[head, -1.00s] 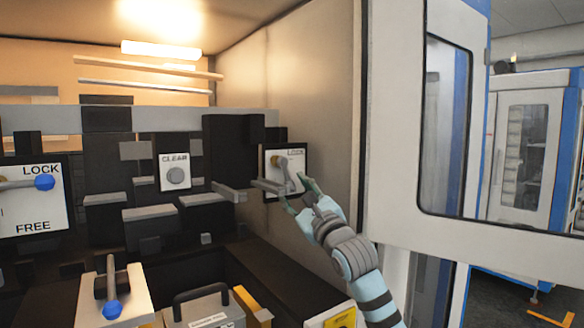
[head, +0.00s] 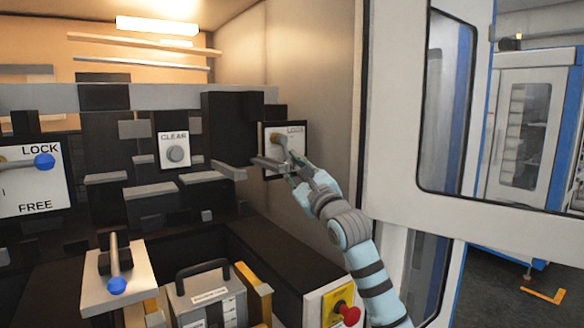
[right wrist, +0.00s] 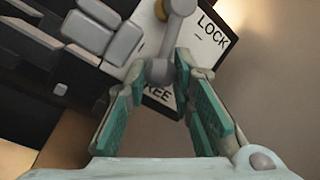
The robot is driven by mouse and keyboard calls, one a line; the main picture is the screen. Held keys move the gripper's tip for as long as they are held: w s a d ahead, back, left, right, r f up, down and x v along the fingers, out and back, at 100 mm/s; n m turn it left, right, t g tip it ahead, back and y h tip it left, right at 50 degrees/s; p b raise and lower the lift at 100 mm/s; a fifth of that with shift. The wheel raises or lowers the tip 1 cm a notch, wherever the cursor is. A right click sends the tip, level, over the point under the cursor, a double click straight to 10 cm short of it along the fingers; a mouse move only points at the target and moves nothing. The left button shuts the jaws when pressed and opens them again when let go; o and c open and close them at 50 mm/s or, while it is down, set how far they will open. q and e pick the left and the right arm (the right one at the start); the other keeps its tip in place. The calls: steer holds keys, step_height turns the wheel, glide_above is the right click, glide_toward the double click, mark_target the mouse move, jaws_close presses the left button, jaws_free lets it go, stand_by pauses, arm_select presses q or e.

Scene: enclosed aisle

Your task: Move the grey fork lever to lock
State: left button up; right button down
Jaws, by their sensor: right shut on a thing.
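The grey fork lever (head: 281,147) is on a white panel at the back right, beside the side wall. It hangs from a brass-coloured pivot and slants down and slightly right. LOCK is printed at the panel's upper right; FREE shows in the right wrist view, partly covered by the lever and my fingers. My right gripper (head: 290,169) is at the lever's lower end. In the right wrist view the lever's grey end (right wrist: 160,72) sits between my fingertips (right wrist: 160,76), which are shut on it. My left gripper is not in view.
A blue-knobbed lever (head: 44,161) with LOCK and FREE labels is at far left. A CLEAR button panel (head: 173,152) stands mid-back. Dark blocks protrude left of the grey lever. A red button (head: 348,313) and a handled case (head: 205,295) are below; the side wall is close right.

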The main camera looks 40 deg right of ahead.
steer(key=n+p, duration=0.1)
steer(key=d+n+y, duration=0.1)
steer(key=n, duration=0.1)
steer(key=shift+d+r+n+p, duration=0.1)
steer(key=shift+r+n+p, duration=0.2)
steer(key=shift+r+p, duration=0.1)
steer(key=c, duration=1.4)
jaws_free()
steer(key=shift+f, duration=0.1)
steer(key=shift+o, duration=0.2)
